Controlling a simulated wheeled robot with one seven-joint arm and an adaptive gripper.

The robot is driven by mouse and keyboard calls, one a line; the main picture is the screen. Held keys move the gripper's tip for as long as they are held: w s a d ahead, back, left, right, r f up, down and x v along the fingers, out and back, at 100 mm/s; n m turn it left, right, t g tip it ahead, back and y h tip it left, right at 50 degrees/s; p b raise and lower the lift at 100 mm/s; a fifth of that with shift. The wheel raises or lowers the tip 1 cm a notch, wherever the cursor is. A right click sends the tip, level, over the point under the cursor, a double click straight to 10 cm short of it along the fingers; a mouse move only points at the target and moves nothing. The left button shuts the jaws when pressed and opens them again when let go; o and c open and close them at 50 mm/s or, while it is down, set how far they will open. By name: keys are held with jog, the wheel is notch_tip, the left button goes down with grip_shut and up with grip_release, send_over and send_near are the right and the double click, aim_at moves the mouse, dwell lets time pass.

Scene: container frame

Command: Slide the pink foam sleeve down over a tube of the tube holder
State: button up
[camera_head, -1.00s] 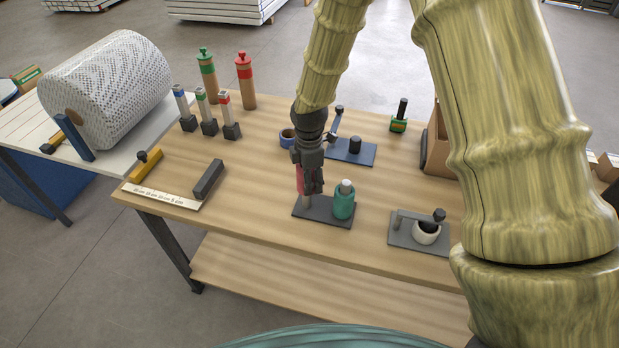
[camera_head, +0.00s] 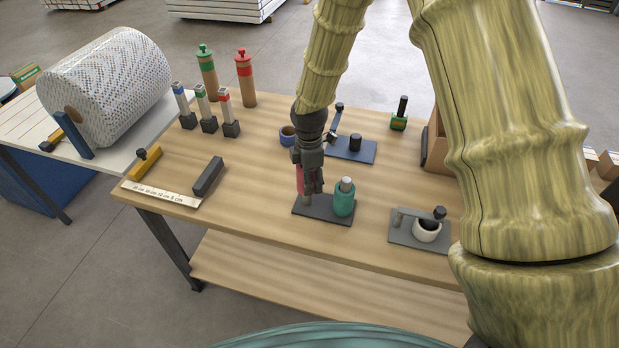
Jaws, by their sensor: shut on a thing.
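The tube holder is a dark flat base (camera_head: 324,208) near the front middle of the table. A teal sleeve (camera_head: 344,203) stands around its right tube, whose pale top (camera_head: 347,183) sticks out. My gripper (camera_head: 309,187) points down over the left part of the base and is shut on the pink foam sleeve (camera_head: 300,180). Only a strip of the pink sleeve shows on the left of the fingers. A short grey-brown piece of the left tube (camera_head: 307,199) shows below the fingers. How far the sleeve is around this tube is hidden by the fingers.
A grey plate with a white cup (camera_head: 426,231) lies to the right. A blue plate (camera_head: 352,150) and a blue ring (camera_head: 288,135) are behind my gripper. A dark block (camera_head: 208,176) lies left. The table between block and holder is clear.

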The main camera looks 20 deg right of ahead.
jog(key=shift+f+b, duration=0.9)
jog(key=shift+f, duration=1.2)
dwell(1.6)
jog(key=o, duration=0.9)
jog(key=shift+c, duration=0.2)
jog(key=o, duration=0.4)
jog(key=shift+o, duration=0.2)
jog(key=shift+r, duration=0.15)
jog(key=shift+r+p, duration=2.6)
jog(key=shift+r, duration=0.8)
